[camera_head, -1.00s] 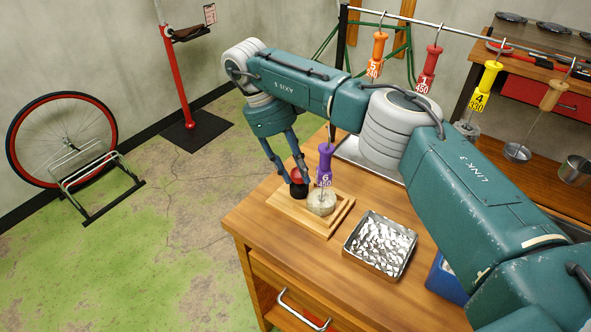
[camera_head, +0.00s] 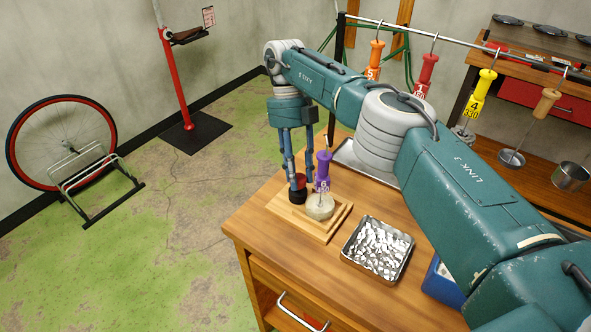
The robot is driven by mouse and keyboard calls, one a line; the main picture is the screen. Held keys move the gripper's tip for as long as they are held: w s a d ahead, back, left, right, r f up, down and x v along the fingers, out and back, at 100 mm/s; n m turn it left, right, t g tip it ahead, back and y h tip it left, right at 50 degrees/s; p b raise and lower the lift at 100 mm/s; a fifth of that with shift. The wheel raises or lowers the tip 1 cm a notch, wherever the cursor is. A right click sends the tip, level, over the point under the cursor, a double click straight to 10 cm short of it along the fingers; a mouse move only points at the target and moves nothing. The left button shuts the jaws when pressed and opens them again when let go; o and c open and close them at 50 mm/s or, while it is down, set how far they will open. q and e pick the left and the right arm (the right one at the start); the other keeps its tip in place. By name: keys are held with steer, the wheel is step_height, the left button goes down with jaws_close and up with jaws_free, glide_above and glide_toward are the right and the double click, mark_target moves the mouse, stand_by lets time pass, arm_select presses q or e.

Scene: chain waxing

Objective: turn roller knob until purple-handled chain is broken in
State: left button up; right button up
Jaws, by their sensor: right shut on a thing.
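The purple handle (camera_head: 322,172) of the chain stands upright above a pale round bundle (camera_head: 320,207) on the wooden roller base (camera_head: 337,222). The roller knob (camera_head: 298,192), black with a red part, stands at the left of that base. My right gripper (camera_head: 299,181) points down from above, its fingers around the knob and shut on it. The purple handle is just to the right of the fingers. The far side of the knob is hidden by the fingers. My left gripper is not in view.
A foil-lined tray (camera_head: 378,250) sits on the bench right of the base. Orange (camera_head: 375,58), red (camera_head: 426,70), yellow (camera_head: 482,90) and tan (camera_head: 546,103) handles hang from a rail. A blue box (camera_head: 441,284) is partly behind my arm.

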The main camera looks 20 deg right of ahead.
steer(key=m+p, duration=0.1)
steer(key=m+y, duration=0.1)
steer(key=m+p, duration=0.1)
steer(key=shift+d+r+m+p, duration=0.3)
steer(key=shift+r+m+p, duration=0.05)
steer(key=shift+r+m, duration=0.05)
steer(key=m+y+p, duration=0.1)
steer(key=m+p, duration=0.1)
steer(key=m+t+y+p, duration=0.1)
steer(key=m+p, duration=0.2)
steer(key=shift+s+d+t, duration=0.1)
steer(key=shift+t, duration=0.2)
steer(key=shift+f+m+t+y+p, duration=0.2)
steer(key=shift+m+t+y+p, duration=0.15)
steer(key=shift+m+p, duration=0.9)
steer(key=shift+f, duration=0.1)
steer(key=o, duration=1.1)
steer(key=shift+s, duration=0.15)
